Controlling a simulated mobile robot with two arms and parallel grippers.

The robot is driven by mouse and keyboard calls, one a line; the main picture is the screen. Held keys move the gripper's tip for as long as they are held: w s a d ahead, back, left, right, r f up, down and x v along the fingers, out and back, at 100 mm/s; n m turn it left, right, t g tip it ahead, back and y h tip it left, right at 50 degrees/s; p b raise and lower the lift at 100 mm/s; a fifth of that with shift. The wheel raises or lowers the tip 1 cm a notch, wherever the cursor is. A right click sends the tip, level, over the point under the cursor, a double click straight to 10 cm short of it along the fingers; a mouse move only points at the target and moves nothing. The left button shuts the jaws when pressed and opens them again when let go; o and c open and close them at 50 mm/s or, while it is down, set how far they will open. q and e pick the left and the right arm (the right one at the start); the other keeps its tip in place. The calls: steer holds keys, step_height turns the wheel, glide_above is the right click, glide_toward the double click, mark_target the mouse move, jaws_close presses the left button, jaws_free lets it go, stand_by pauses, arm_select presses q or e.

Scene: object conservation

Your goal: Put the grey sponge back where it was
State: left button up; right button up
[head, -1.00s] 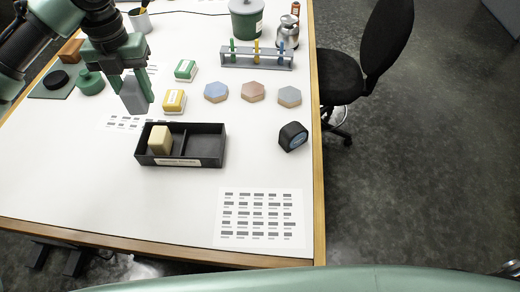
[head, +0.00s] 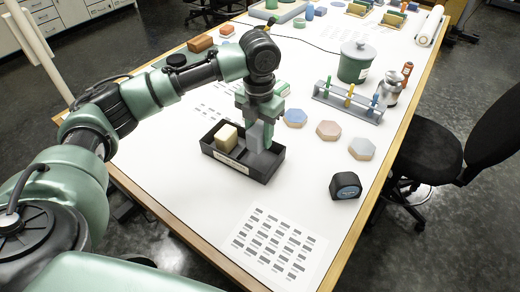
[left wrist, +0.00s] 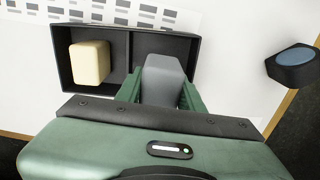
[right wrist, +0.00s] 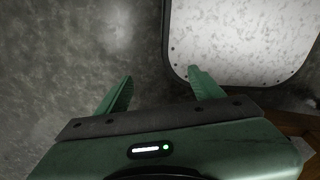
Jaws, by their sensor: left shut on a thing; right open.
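The grey sponge (head: 256,136) is held upright between the fingers of my left gripper (head: 262,122). In the left wrist view the sponge (left wrist: 163,80) sits between the green fingers of my left gripper (left wrist: 163,92), over the right compartment of the black tray (left wrist: 119,44). In the head view it is at the right compartment of the tray (head: 266,172); I cannot tell whether it touches the floor. A cream sponge (head: 226,138) stands in the left compartment and also shows in the left wrist view (left wrist: 89,62). My right gripper (right wrist: 158,85) is open and empty, away from the table.
Hexagonal blue (head: 295,117), pink (head: 329,130) and grey (head: 361,148) pieces lie right of the tray. A tube rack (head: 348,102) and green canister (head: 355,62) stand behind.

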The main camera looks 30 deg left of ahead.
mark_target(259, 142)
arm_select(q)
step_height(259, 142, down, 3)
steer(key=shift+f+p, duration=0.55)
steer(key=shift+f, duration=1.45)
arm_select(e)
steer(key=shift+d+r, duration=0.6)
steer(key=shift+r, duration=0.1)
arm_select(q)
steer(key=shift+f, duration=0.1)
steer(key=o, duration=1.2)
arm_select(e)
steer(key=shift+a, duration=0.2)
